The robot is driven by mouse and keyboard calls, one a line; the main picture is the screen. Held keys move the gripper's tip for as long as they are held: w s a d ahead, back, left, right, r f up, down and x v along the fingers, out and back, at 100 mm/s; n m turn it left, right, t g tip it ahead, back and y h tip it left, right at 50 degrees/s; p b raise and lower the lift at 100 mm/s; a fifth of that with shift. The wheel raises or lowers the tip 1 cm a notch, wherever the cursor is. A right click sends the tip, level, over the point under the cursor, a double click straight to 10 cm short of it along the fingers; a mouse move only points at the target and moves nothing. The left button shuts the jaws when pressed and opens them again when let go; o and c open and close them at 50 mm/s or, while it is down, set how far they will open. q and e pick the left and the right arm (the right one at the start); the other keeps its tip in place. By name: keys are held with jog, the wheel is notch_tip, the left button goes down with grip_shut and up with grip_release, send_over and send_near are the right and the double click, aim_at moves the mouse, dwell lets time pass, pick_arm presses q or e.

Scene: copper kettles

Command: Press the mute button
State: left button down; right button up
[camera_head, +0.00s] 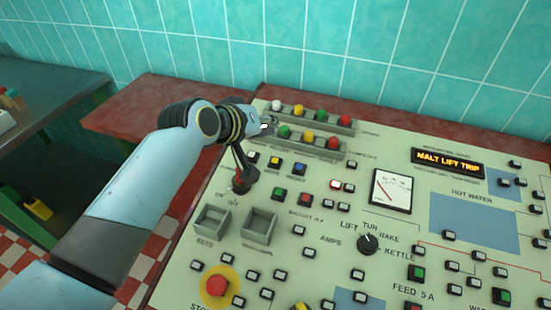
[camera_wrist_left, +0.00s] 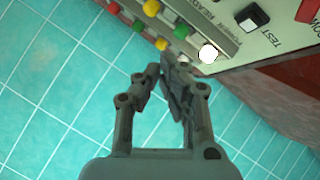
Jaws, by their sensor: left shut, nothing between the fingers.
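My left gripper (camera_head: 257,122) is at the left end of the coloured lamp rows, behind and apart from the yellow button, and is mostly hidden by my wrist. In the left wrist view my left gripper (camera_wrist_left: 163,68) is shut and empty, close to a white lamp (camera_wrist_left: 207,53). My right gripper is out of view.
A dark lever (camera_head: 238,160) stands left of the buttons, beside my left arm. Raised lamp rows (camera_head: 340,130) lie behind them. A red stop button (camera_head: 217,285), a gauge (camera_head: 391,192) and a knob (camera_head: 367,243) are on the panel. A tiled wall (camera_head: 330,45) closes the back.

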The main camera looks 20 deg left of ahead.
pick_arm(q)
jog(key=f+b, duration=0.1)
jog(key=b, duration=0.7)
send_over(271, 161)
jog(key=f, duration=0.7)
jog(key=shift+s, duration=0.2)
jog(key=shift+w+f+b, duration=0.1)
jog(key=shift+f+b, duration=0.2)
jog(key=shift+w+f, duration=0.1)
jog(key=shift+f, duration=0.3)
